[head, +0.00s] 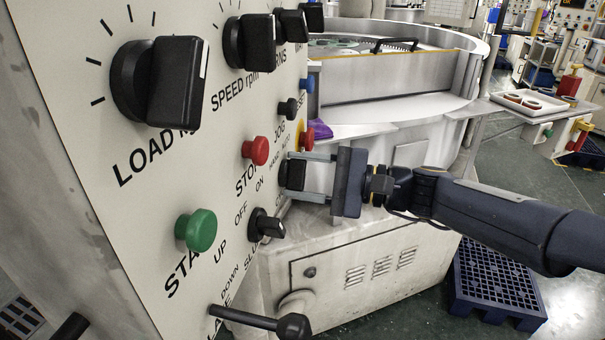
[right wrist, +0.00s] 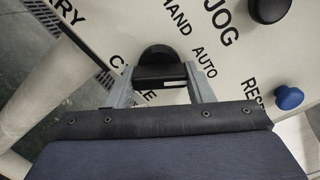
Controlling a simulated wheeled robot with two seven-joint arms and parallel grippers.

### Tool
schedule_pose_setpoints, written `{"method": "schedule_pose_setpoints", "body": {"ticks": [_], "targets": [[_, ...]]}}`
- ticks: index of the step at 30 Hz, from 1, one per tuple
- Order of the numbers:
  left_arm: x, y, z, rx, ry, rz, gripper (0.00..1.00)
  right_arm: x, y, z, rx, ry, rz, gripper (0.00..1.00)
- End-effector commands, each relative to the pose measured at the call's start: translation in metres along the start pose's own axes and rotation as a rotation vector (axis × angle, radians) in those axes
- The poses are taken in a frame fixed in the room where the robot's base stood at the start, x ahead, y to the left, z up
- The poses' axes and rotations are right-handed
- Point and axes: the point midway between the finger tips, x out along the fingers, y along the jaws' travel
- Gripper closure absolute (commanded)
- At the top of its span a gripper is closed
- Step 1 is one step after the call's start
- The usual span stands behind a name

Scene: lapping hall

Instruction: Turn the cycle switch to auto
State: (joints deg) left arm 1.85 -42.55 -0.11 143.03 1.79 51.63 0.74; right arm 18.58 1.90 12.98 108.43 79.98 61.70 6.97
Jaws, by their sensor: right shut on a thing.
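The cycle switch (head: 295,176) is a black rotary knob low on the right edge of the pale control panel (head: 95,205). My right gripper (head: 301,174) reaches in from the right and is shut on the knob, one finger on each side. In the right wrist view the knob (right wrist: 158,76) lies between the fingers, its grip bar running across the picture. A pale mark shows near the bar's right end, on the side of the word AUTO; HAND is printed further up. The gripper covers part of the lettering below. My left gripper is not in view.
Close by on the panel are a red stop button (head: 256,151), a green start button (head: 196,230), a slurry switch (head: 266,225) and a lever (head: 262,319). A black jog button (head: 289,108) sits above. The lapping machine (head: 400,85) stands behind, with a blue pallet (head: 497,285) on the floor.

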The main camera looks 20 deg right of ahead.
Motion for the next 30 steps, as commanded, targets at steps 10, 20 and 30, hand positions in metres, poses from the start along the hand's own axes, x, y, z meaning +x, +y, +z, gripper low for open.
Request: {"method": "schedule_pose_setpoints", "body": {"ticks": [10, 20, 30], "targets": [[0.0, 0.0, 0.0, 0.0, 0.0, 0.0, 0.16, 0.0, 0.001, -0.001, 0.003, 0.001, 0.0, 0.31], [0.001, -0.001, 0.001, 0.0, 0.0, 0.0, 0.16, -0.007, 0.0, -0.001, 0.0, 0.003, -0.001, 0.31], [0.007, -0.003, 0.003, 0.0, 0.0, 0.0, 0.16, -0.062, 0.001, -0.001, 0.0, 0.004, -0.002, 0.31]]}}
